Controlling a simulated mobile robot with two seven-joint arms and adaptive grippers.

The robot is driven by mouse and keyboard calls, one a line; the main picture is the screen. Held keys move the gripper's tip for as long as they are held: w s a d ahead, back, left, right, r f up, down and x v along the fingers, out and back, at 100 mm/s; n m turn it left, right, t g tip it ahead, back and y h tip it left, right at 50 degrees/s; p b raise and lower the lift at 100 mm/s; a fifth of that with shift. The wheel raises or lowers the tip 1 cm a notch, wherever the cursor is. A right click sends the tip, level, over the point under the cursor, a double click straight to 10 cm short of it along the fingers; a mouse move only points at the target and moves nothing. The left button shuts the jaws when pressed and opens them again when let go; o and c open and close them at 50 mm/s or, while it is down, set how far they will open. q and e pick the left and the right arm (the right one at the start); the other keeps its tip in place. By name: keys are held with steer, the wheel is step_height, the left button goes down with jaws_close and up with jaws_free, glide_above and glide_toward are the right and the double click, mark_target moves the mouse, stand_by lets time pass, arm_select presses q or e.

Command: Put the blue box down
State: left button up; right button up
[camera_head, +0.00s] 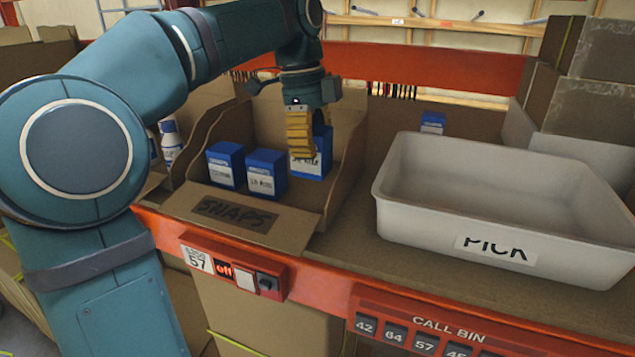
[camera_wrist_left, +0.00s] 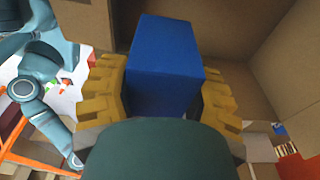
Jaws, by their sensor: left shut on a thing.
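My left gripper (camera_head: 303,150) reaches down from above with its yellow fingers shut on a blue box (camera_head: 319,163). In the left wrist view, the blue box (camera_wrist_left: 165,65) sits between the yellow fingers, one on each side. The held box is upright in the back right part of an open cardboard bin marked SNAPS (camera_head: 255,222). I cannot tell whether its base touches the bin floor. Two similar blue boxes stand in this bin to its left, one farther left (camera_head: 226,166) and one nearer (camera_head: 266,175). My right gripper is not in view.
A large white tray marked PICK (camera_head: 400,215) stands to the right and looks empty. Another blue box (camera_head: 432,123) shows behind it. A white bottle (camera_head: 170,142) stands left of the bin. An orange rail with a switch box (camera_head: 232,270) runs along the shelf front.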

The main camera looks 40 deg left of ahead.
mark_target(313, 175)
arm_select(q)
steer(key=shift+w+f+b, duration=0.1)
steer(key=shift+f+b, duration=0.3)
steer(key=shift+f, duration=2.7)
steer(key=shift+f, duration=0.15)
steer(key=o, duration=1.3)
steer(key=r, duration=0.4)
steer(key=a+r+p, duration=0.1)
steer(key=r, duration=0.3)
steer(key=r+p, duration=0.1)
steer(key=r, duration=0.3)
steer(key=shift+s+a+r, duration=0.1)
steer(key=shift+s+a, duration=0.2)
steer(key=shift+a, duration=0.05)
